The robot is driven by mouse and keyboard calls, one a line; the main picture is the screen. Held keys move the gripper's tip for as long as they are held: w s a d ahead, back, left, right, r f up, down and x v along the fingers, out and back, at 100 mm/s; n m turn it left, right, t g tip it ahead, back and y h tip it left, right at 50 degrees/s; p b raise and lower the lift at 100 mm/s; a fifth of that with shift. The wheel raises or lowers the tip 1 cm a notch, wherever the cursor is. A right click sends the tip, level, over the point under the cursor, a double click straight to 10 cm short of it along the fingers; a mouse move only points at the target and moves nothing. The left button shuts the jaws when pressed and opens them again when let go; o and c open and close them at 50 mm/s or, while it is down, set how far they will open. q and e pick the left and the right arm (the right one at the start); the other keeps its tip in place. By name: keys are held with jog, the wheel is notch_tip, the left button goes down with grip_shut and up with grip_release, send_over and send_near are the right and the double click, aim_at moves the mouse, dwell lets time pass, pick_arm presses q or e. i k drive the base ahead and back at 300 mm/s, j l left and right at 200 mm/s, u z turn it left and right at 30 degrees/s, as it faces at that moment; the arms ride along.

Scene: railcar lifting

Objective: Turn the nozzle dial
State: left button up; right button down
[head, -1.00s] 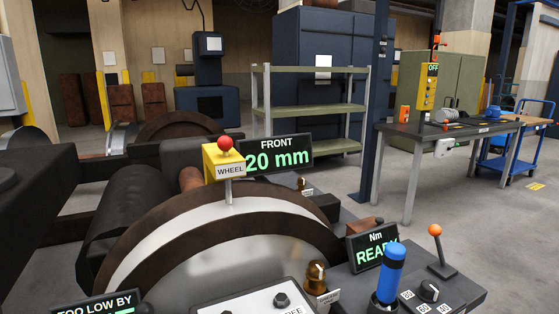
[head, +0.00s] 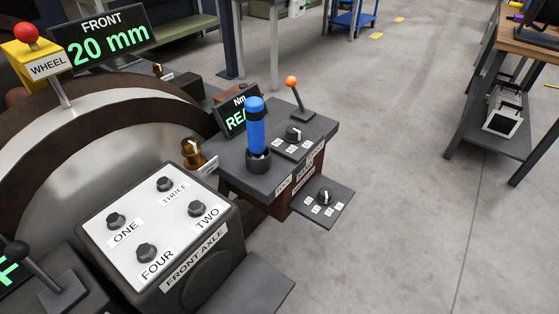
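Two black dials with white pointer marks show in the head view. One dial (head: 293,133) sits on top of the dark stand (head: 235,177), right of a blue cylindrical tool (head: 256,130) upright in a black holder. The other dial (head: 325,196) sits on a lower shelf plate (head: 322,212) at the stand's right. Small white labels lie in front of each, too small to read. I cannot tell which is the nozzle dial. Neither of my grippers is in view.
A FRONT AXLE panel (head: 160,230) with several knobs stands left of the stand. An orange-tipped lever (head: 297,97) rises behind the upper dial. A big wheel (head: 90,150) and the "20 mm" display (head: 108,38) are at left. Clear floor lies right, before a wooden-topped table (head: 530,40).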

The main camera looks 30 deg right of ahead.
aim_at(324, 197)
jog(key=l+z, duration=0.35)
jog(key=l, duration=0.15)
jog(key=k+l+z, duration=0.1)
jog(key=l+z, duration=0.25)
jog(key=l, duration=0.15)
